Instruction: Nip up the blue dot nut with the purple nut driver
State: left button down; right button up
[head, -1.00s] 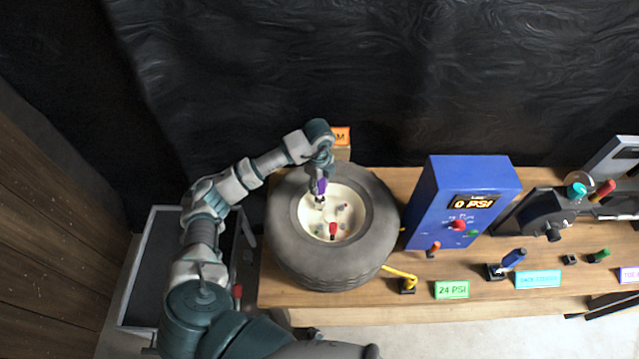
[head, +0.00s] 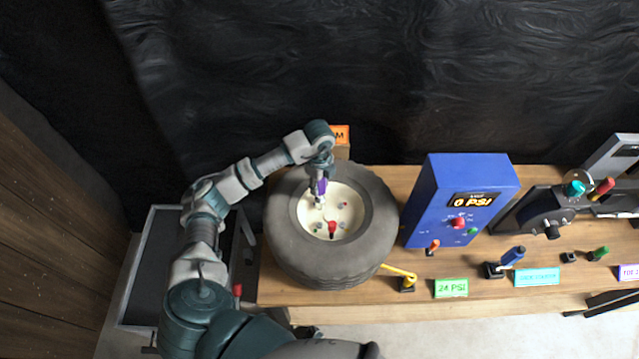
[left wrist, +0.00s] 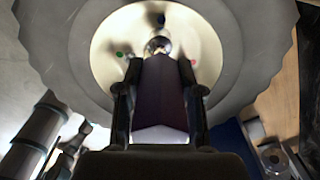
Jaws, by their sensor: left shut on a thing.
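My left gripper (head: 318,180) is shut on the purple nut driver (head: 321,187), whose handle also fills the middle of the left wrist view (left wrist: 160,95). The driver points down onto the cream wheel face (head: 345,225) of the tire (head: 280,235) lying flat on the bench. In the left wrist view its metal socket end (left wrist: 158,46) is over the wheel face; whether it is seated on a nut is unclear. A blue dot (left wrist: 161,19) shows just beyond the socket. Green (left wrist: 120,54) and red (left wrist: 193,62) dots show to either side. My right gripper is not in view.
A red-topped piece (head: 332,227) stands on the wheel face. A blue gauge box (head: 430,205) reading 0 PSI is right of the tire. A dark cart (head: 170,265) stands at left.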

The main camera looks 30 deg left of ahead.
pick_arm(q)
jog(key=shift+f+b, duration=0.5)
jog(key=shift+f, duration=0.4)
jog(key=m, duration=0.3)
jog(key=shift+w+m, duration=0.1)
jog(key=shift+m, duration=0.2)
jog(key=m, duration=0.5)
jog(key=shift+w+f+m, duration=0.1)
jog(key=shift+f+m, duration=0.05)
jog(key=shift+m, duration=0.25)
jog(key=m, duration=0.4)
jog(key=shift+r+p, duration=2.25)
jog(key=shift+r, duration=1)
